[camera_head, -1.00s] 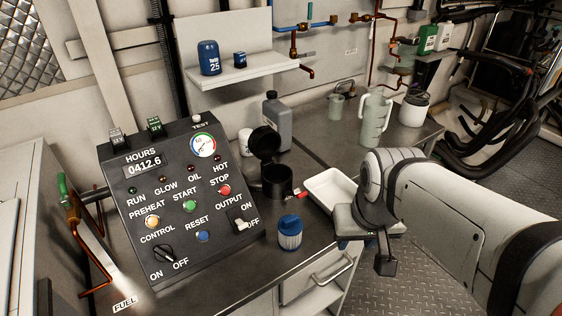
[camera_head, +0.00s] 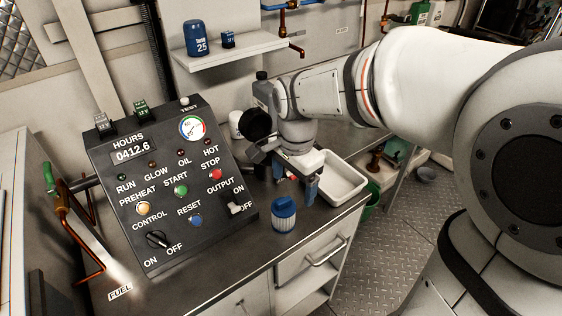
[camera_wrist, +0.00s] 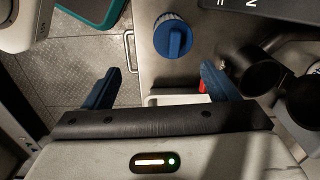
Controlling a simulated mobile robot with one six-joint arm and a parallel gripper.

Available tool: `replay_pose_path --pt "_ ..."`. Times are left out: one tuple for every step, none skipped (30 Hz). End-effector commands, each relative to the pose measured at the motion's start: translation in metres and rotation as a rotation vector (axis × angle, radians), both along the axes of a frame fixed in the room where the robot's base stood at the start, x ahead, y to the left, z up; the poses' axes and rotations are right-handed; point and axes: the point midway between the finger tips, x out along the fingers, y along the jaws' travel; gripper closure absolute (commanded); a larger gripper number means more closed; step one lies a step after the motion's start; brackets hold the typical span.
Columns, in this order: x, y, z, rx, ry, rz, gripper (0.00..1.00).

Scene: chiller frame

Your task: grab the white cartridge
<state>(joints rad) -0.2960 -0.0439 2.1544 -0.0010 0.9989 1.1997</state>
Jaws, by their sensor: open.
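A white pleated cartridge with a blue cap (camera_head: 284,218) stands upright on the counter, right of the control panel. It also shows at the top of the wrist view (camera_wrist: 171,36). A plain white cylinder (camera_head: 236,123) stands behind the panel, partly hidden; I cannot tell whether it is a cartridge too. My gripper (camera_head: 294,182) hangs over the counter behind the blue-capped cartridge, near the white tray. In the wrist view its blue fingers (camera_wrist: 160,86) are spread apart with nothing held between them, and the cartridge lies beyond them.
A black housing (camera_wrist: 262,74) with its lid (camera_head: 257,124) open stands beside my gripper. The white tray (camera_head: 343,180) lies right of it. The control panel (camera_head: 165,185) rises on the left. A grey bottle (camera_head: 262,92) stands behind my arm. The counter front is clear.

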Motion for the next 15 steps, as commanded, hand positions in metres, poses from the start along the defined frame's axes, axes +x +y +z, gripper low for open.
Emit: replay_pose_path --pt "0.005 0.009 -0.004 -0.002 0.013 -0.042 0.20" --pt "0.007 0.012 -0.005 -0.003 0.018 -0.069 0.20" --pt "0.009 0.016 -0.006 -0.004 0.024 -0.098 0.20" --pt "0.011 0.019 -0.007 -0.006 0.027 -0.115 0.20" --pt "0.012 0.020 -0.008 -0.006 0.029 -0.130 0.20" --pt "0.013 0.022 -0.011 -0.006 0.032 -0.143 0.20" --pt "0.013 0.023 -0.014 -0.007 0.034 -0.150 0.20" --pt "0.013 0.023 -0.017 -0.007 0.034 -0.153 0.20" --pt "0.013 0.023 -0.021 -0.008 0.035 -0.155 0.20" --pt "0.013 0.023 -0.025 -0.008 0.036 -0.156 0.20" --pt "0.013 0.023 -0.028 -0.008 0.035 -0.156 0.20" --pt "0.013 0.023 -0.033 -0.008 0.036 -0.155 0.20" --pt "0.013 0.022 -0.036 -0.008 0.036 -0.155 0.20" --pt "0.014 0.022 -0.039 -0.008 0.035 -0.155 0.20" --pt "0.014 0.022 -0.043 -0.008 0.036 -0.155 0.20"
